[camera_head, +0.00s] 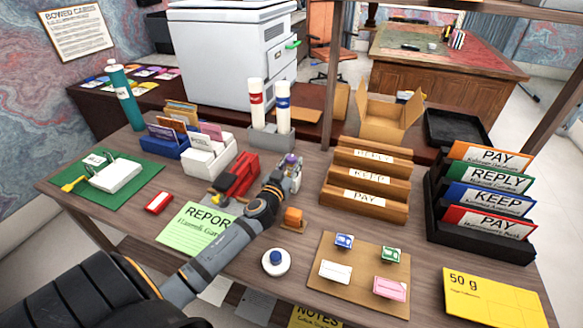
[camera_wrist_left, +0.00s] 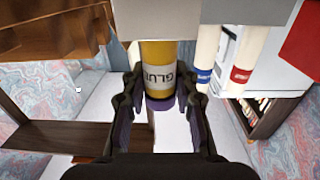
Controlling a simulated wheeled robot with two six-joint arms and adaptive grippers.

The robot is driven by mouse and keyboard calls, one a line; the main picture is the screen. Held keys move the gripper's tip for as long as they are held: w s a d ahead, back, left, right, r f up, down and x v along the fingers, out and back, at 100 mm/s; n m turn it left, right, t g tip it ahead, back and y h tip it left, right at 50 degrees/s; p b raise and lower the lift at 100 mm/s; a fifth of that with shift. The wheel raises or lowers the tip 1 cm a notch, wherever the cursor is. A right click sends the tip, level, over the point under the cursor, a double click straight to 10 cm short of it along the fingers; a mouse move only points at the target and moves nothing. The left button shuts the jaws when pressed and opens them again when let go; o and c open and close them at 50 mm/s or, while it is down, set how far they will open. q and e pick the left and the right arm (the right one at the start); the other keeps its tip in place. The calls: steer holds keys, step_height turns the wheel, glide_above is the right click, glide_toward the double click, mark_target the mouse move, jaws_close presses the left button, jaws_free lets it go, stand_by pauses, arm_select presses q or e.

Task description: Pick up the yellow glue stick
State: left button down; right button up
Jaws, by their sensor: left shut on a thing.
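The yellow glue stick (camera_wrist_left: 157,56) shows in the left wrist view, with a "GLUE" label and a purple end. It stands between the two dark fingers of my left gripper (camera_wrist_left: 165,101), which is shut on it. In the head view my left gripper (camera_head: 290,174) is near the middle of the desk, left of the wooden sorter. There the glue stick is mostly hidden by the gripper; a small purple spot shows at the fingers. I cannot tell whether the stick is clear of its support. My right gripper is not in view.
A grey holder (camera_head: 272,138) with two white tubes stands behind the gripper. A red stapler-like object (camera_head: 240,176) is close on its left. An orange item (camera_head: 293,216) lies in front. The wooden sorter (camera_head: 365,205) is on the right. A white round dispenser (camera_head: 276,262) sits nearer.

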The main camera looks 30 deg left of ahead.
arm_select(q)
step_height(320, 180, up, 18)
steer(key=p, duration=0.3)
steer(key=shift+f, duration=0.15)
